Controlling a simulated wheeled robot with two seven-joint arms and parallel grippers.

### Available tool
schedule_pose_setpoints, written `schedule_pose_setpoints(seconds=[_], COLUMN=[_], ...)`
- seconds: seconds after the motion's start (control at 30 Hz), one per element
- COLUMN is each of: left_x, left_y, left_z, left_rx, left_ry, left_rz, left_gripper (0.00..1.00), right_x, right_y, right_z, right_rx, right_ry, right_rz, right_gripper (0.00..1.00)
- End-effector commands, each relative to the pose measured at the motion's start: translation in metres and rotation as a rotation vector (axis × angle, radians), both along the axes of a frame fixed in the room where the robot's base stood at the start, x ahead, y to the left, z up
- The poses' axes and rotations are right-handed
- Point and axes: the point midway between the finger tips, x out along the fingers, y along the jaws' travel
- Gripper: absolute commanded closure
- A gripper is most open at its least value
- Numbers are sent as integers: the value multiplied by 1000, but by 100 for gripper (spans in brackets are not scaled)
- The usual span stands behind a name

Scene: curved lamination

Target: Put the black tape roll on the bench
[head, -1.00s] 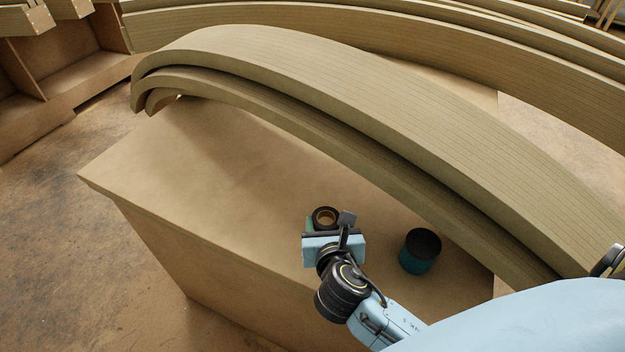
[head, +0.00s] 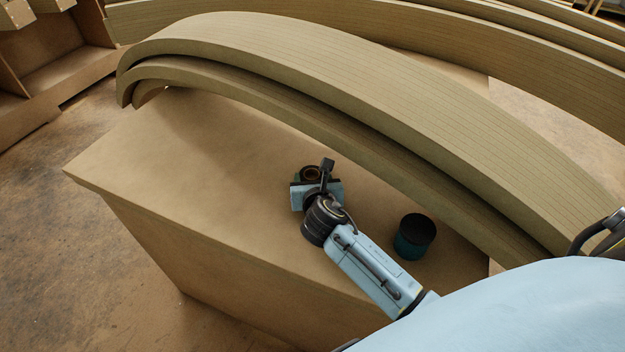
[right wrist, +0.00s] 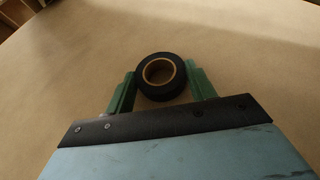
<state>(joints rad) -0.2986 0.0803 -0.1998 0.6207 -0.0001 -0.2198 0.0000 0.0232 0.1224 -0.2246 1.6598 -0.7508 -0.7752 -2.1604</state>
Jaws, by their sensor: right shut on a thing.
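The black tape roll (right wrist: 161,77) with a tan core sits between the two green fingers of my right gripper (right wrist: 162,86) in the right wrist view. The fingers touch it on both sides. In the head view the roll (head: 311,173) shows just beyond my right gripper (head: 309,181), partly hidden by the wrist. The roll is over the bare top of the wooden bench (head: 215,180); I cannot tell whether it touches the surface. My left gripper is not in view.
A dark teal cylinder (head: 414,236) stands on the bench to the right of my right arm. Large curved laminated beams (head: 300,70) lie across the back of the bench. The left part of the bench top is clear.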

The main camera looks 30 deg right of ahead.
Motion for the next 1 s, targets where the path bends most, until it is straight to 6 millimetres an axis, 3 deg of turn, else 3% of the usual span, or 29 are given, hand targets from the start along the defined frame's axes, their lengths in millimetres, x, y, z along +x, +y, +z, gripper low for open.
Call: schedule_pose_setpoints(seconds=[0.27, 0.3, 0.43, 0.77, 1.0], left_x=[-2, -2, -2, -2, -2], left_y=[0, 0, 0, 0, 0], left_z=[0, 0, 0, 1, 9], left_rx=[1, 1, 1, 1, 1], left_ry=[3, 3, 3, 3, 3], left_rz=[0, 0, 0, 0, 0], left_gripper=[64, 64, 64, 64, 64], right_x=[0, 0, 0, 0, -29], right_y=[0, 0, 0, 0, 12], right_z=[-1, -1, 0, 2, 16], right_rx=[-2, -2, -1, 0, 1], right_ry=[-2, -2, -2, -2, 1], right_rz=[0, 0, 0, 0, 1], right_gripper=[68, 42, 24, 23, 23])
